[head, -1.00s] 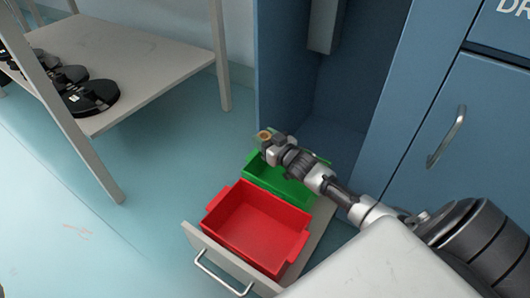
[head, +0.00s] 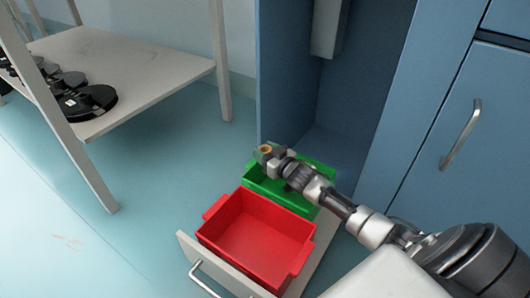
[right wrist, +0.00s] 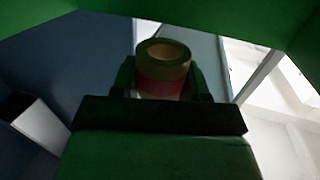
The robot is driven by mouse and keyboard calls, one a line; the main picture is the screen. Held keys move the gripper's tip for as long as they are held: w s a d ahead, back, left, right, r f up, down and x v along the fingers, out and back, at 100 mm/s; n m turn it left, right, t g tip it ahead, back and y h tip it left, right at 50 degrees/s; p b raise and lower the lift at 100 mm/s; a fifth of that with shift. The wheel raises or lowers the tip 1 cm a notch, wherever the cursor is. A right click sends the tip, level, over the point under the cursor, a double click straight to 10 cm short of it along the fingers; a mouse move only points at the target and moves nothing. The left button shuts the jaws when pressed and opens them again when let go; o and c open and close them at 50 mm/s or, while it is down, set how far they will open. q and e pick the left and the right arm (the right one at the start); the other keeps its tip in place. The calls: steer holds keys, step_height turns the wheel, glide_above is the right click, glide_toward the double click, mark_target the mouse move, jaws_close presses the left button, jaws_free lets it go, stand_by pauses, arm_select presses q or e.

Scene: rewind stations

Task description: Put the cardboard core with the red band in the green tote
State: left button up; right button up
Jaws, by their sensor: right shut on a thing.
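The cardboard core (head: 266,149) is a short tan tube. Its red band shows low on it in the right wrist view (right wrist: 162,85). My right gripper (head: 269,153) is shut on it and holds it upright. In the head view, gripper and core appear over the far left part of the green tote (head: 262,184). My right arm hides much of the tote's inside. I cannot tell whether the core is above the rim or below it. My left gripper is not in view.
An empty red tote (head: 250,238) stands in front of the green one, in the same open drawer (head: 203,262). A blue cabinet (head: 420,130) is behind and right. A grey shelf (head: 125,75) with black reels (head: 88,103) stands left. Open floor lies between.

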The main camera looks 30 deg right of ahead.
steer(key=shift+f, duration=0.55)
steer(key=o, duration=0.9)
steer(key=s+p, duration=0.1)
steer(key=s, duration=0.1)
steer(key=s+r+p, duration=0.1)
steer(key=s+p, duration=0.1)
steer(key=s, duration=0.1)
steer(key=s+d+p, duration=0.1)
steer(key=s+p, duration=0.1)
steer(key=shift+s+r, duration=0.25)
steer(key=shift+r, duration=0.05)
steer(key=shift+r+p, duration=0.15)
steer(key=shift+p, duration=0.2)
